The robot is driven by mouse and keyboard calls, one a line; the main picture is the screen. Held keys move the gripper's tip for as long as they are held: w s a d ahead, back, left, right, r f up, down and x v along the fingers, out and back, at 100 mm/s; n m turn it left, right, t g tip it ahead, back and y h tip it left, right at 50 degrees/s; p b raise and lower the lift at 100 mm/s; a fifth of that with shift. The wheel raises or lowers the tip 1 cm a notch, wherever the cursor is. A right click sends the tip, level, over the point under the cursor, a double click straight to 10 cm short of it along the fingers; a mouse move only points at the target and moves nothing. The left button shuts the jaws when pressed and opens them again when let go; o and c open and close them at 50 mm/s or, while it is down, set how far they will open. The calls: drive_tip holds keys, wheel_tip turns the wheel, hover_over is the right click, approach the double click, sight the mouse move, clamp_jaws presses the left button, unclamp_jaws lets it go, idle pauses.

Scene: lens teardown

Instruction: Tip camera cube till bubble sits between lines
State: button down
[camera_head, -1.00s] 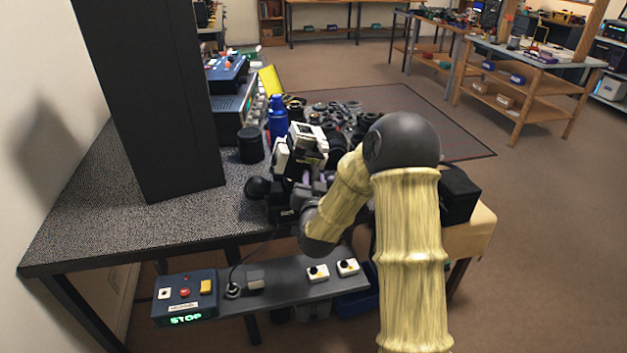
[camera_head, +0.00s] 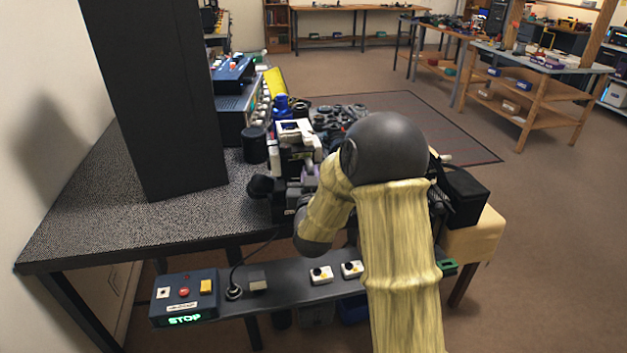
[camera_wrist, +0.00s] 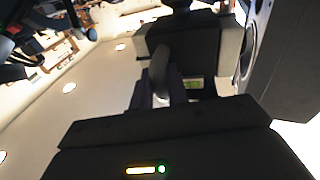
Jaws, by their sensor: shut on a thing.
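The camera cube (camera_head: 293,135), a black and white block, stands above the bench near its right end in the head view. It fills the upper middle of the wrist view as a dark block with pale corners (camera_wrist: 185,48). My gripper (camera_wrist: 168,88) is shut on the cube from below in the wrist view. In the head view my arm partly hides the grip. A small yellow-green window (camera_wrist: 194,84), perhaps the level vial, shows between the fingers. Its bubble and lines are too small to make out.
A tall black panel (camera_head: 155,90) stands left on the speckled bench (camera_head: 110,215). A black cylinder (camera_head: 254,145) and a blue bottle (camera_head: 281,104) are close to the cube. A control box (camera_head: 184,298) reading STOP sits on the lower shelf. Bare bench lies at the front left.

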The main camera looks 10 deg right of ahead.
drive_tip(key=shift+f, duration=0.3)
drive_tip(key=c, duration=1.4)
unclamp_jaws()
drive_tip(key=shift+r, duration=0.1)
drive_tip(key=shift+s, duration=0.1)
drive_tip(key=b+v, duration=0.7)
drive_tip(key=v, duration=0.5)
drive_tip(key=shift+f+b, duration=0.2)
drive_tip(key=shift+b, duration=0.15)
drive_tip(key=shift+b+v, duration=2.65)
drive_tip(key=shift+b, duration=1)
